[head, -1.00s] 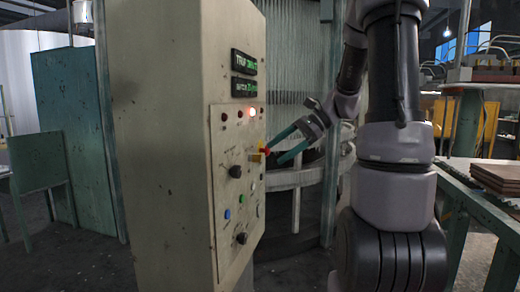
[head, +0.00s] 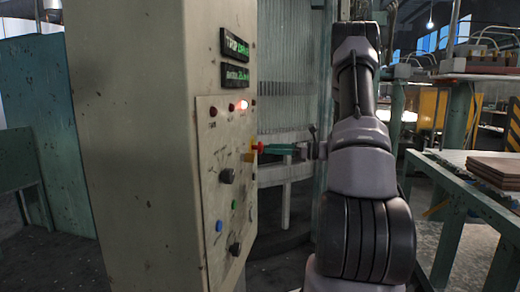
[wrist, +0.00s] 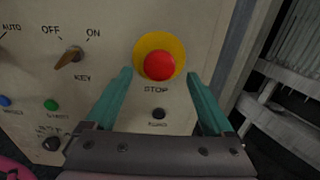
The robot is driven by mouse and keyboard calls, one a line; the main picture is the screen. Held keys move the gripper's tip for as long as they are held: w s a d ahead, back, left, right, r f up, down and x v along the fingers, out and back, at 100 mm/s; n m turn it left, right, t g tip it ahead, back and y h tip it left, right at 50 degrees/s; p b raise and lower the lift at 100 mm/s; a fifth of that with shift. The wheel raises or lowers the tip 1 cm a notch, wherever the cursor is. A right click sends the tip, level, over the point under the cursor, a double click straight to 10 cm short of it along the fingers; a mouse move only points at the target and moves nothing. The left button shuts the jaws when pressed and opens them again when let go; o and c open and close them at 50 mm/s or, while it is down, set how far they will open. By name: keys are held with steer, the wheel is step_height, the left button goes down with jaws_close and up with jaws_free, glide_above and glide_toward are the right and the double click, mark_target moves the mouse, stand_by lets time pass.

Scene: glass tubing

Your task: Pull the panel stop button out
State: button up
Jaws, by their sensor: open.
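The stop button (wrist: 159,66) is a red mushroom head on a yellow collar, with the word STOP under it, in the wrist view. In the head view the button (head: 260,147) stands out from the right part of the panel face. My gripper (wrist: 158,85) has two green fingers, spread open, one on each side below the button.
A key switch (wrist: 70,57) sits left of the stop button. A bench with brown boards (head: 490,167) stands at the right.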

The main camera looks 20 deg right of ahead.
mark_target(261, 148)
steer(key=shift+x, duration=2.7)
jaws_close()
